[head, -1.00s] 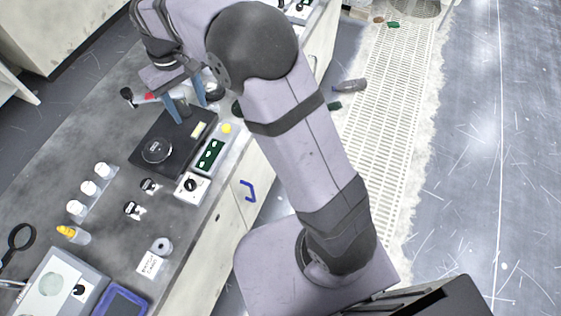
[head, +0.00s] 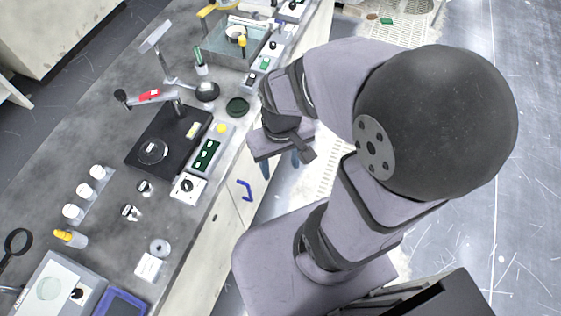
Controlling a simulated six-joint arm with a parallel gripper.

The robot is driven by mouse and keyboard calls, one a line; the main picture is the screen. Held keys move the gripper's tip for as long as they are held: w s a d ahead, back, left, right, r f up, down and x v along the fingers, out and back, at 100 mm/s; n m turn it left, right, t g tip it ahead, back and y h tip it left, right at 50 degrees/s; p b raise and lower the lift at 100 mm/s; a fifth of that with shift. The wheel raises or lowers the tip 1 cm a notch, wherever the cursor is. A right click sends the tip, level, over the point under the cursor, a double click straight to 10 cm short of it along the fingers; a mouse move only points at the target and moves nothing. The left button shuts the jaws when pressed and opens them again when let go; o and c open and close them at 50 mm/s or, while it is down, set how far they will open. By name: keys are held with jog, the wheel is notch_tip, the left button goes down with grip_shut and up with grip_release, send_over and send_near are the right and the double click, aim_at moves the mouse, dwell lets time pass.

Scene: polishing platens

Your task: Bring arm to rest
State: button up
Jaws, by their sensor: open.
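My gripper (head: 281,167) shows in the head view with its blue fingers apart and pointing down. It is open, and I see nothing between the fingers. It hangs beside the front edge of the bench, over the floor side, to the right of the green-panelled tray. My arm is folded, with its large dark elbow joint at the right of the view. The arm covers part of the floor behind it.
The grey bench (head: 110,135) carries a black platen device (head: 137,158), a green-panelled tray (head: 207,153), several white-capped bottles (head: 83,193) and a glass-walled basin (head: 222,45). A blue handle (head: 246,190) sticks out from the bench front. Floor on the right is open.

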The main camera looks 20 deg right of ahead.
notch_tip(320, 180, up, 3)
jog(key=p, duration=0.2)
jog(key=shift+f+p, duration=0.2)
jog(key=shift+p, duration=0.1)
dwell(0.3)
